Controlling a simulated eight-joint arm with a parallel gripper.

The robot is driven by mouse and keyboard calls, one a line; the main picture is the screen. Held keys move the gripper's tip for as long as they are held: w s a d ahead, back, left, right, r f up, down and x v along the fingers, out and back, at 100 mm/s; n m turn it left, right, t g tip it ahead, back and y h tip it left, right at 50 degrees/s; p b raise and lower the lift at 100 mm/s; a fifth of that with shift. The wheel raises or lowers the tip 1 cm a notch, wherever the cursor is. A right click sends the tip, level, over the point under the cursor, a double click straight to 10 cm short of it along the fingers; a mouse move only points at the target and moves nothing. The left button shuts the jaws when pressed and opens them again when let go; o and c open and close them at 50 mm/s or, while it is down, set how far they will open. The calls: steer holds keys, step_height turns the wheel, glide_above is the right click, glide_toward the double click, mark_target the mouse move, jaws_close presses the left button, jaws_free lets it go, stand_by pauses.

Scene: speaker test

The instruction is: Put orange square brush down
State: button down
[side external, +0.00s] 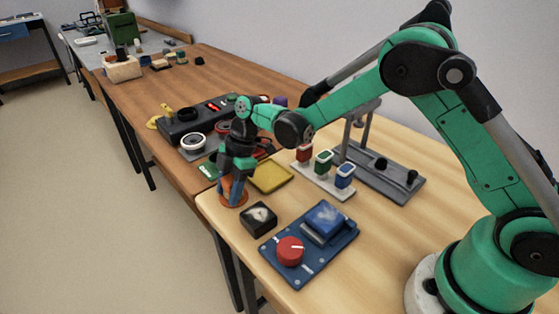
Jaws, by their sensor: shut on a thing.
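My gripper (233,190) points down near the left edge of the light wooden table, at its corner by the darker table. It is shut on the orange brush (241,202), whose orange part shows low around and between the fingers. The fingers and dark wrist hide much of the brush, so I cannot make out its full shape. The brush is very low over the table top (380,235); I cannot tell whether it touches.
A yellow tray (272,178) lies right of my gripper and a black dial box (259,219) stands in front. Nearby are a blue panel with a red knob (290,251), a rack of coloured blocks (323,162), a grey stand (392,182) and a dark speaker unit (184,126) behind.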

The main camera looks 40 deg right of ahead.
steer(key=shift+f, duration=0.2)
steer(key=shift+c, duration=1.9)
jaws_free()
steer(key=shift+r, duration=0.25)
steer(key=v, duration=1.2)
steer(key=s+d+r+m+t+h, duration=0.1)
steer(key=s+d+m+t+h, duration=0.1)
steer(key=s+m, duration=0.5)
steer(key=s+d+r+m+t+h, duration=0.1)
steer(key=s+d+m+t+h, duration=0.1)
steer(key=s+d+m+t, duration=0.2)
steer(key=shift+s+d+m+t+h, duration=0.3)
steer(key=shift+s+m+t, duration=0.3)
steer(key=shift+s+m, duration=2.05)
steer(key=shift+w+r+m, duration=0.15)
steer(key=shift+w+m, duration=0.7)
